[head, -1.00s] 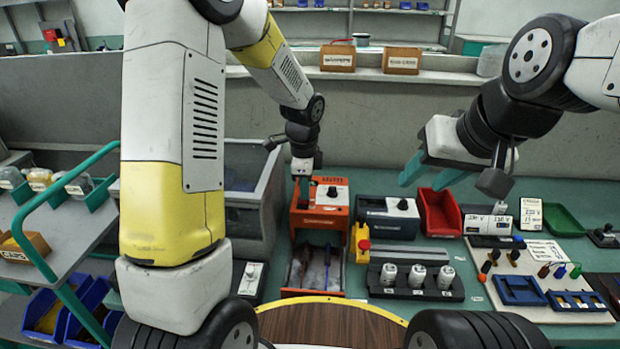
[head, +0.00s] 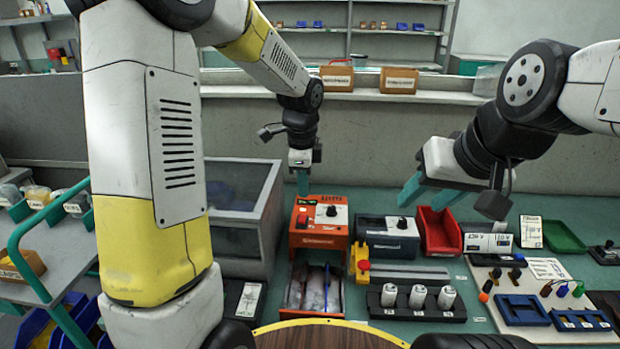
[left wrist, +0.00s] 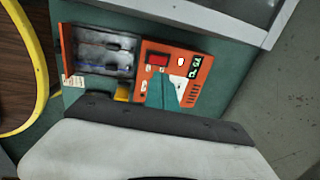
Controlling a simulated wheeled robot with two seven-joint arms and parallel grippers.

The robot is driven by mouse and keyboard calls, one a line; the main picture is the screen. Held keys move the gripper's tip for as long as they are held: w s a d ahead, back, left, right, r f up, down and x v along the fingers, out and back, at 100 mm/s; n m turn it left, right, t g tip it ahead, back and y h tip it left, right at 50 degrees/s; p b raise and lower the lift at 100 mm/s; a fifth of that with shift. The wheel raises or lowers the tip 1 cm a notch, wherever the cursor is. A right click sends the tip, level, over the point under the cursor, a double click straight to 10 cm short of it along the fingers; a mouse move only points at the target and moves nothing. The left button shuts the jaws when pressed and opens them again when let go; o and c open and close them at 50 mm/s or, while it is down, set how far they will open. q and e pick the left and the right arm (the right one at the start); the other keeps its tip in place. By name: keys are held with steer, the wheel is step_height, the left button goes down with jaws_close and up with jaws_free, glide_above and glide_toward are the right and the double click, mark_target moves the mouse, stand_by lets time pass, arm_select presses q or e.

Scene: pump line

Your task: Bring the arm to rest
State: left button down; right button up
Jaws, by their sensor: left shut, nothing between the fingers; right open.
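My left arm comes in from the left in the head view, and its gripper (head: 303,183) points down with its teal fingers shut and empty. It is above the back of the orange device (head: 319,222), apart from it as far as I can tell. In the left wrist view the same orange device (left wrist: 185,72) and its open drawer (left wrist: 105,52) lie below the gripper. My right gripper (head: 425,194) is open and empty above the bench, near the red bin.
A dark box with a knob (head: 388,235), a red bin (head: 440,230), a rack with white cylinders (head: 417,303) and a tool board (head: 535,300) stand to the right. A clear-sided cabinet (head: 240,215) stands left.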

arm_select(q)
steer(key=s+a+r+n+t+h, duration=0.1)
steer(key=s+a+r+n+t, duration=0.1)
steer(key=s+r+n, duration=0.4)
steer(key=s+a+r+n+t+h, duration=0.1)
steer(key=s+a+r+n, duration=0.3)
steer(key=s+n, duration=0.7)
steer(key=shift+s+a+r+t, duration=0.2)
steer(key=shift+s+r+t, duration=0.9)
steer(key=shift+s, duration=1.25)
steer(key=shift+r+g, duration=0.25)
steer(key=shift+g, duration=0.05)
